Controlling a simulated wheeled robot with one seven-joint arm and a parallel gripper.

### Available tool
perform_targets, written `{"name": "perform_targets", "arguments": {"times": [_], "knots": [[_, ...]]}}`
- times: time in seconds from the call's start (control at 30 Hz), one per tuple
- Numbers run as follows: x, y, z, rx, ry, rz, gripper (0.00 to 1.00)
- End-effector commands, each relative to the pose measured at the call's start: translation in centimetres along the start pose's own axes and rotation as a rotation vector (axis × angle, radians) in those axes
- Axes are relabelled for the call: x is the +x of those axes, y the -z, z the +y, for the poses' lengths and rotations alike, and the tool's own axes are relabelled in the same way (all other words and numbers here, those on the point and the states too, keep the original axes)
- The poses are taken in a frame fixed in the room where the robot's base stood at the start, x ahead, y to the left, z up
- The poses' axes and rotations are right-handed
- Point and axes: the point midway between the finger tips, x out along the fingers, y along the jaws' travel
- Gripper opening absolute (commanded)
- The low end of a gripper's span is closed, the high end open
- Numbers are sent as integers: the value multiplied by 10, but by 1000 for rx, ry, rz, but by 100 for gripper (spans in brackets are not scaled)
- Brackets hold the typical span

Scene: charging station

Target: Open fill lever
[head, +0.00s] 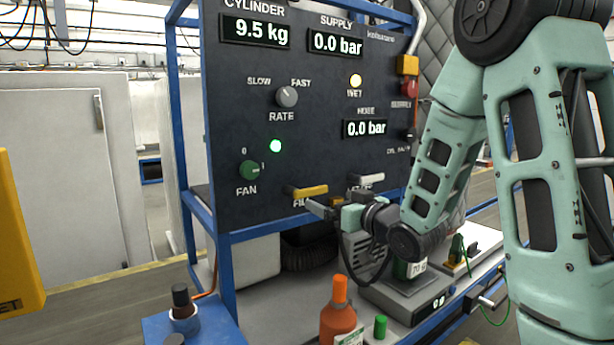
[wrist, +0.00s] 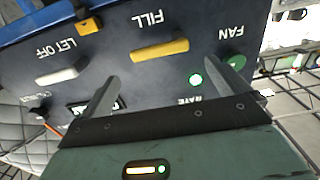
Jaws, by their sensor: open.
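The yellow fill lever (head: 309,191) sits low on the dark control panel (head: 235,110), lying roughly level above its partly hidden FILL label. My gripper (head: 318,207) is at the panel just below the lever in the head view. In the wrist view, turned upside down, the fill lever (wrist: 160,50) lies ahead of and between the two spread fingers of my gripper (wrist: 162,70). The fingers are open with nothing between them. I cannot tell whether a finger touches the lever.
The white let off lever (head: 370,180) is right of the fill lever, and the green fan knob (head: 250,169) is left. An orange bottle (head: 339,315) and a scale (head: 410,300) stand below. A blue frame post (head: 227,275) edges the station.

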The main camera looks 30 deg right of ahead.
Motion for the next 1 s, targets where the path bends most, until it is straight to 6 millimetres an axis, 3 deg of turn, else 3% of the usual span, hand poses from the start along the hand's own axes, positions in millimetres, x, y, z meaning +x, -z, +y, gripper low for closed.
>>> {"name": "perform_targets", "arguments": {"times": [0.1, 0.4, 0.6, 0.8, 1.0], "knots": [[0, 6, 1, -1, -9, -5, 100], [65, 2, 0, -3, -6, -1, 100], [98, 2, 1, -4, -7, 0, 100], [114, 1, 1, -4, -7, -1, 100], [116, 0, 1, -3, -8, -1, 100]]}}
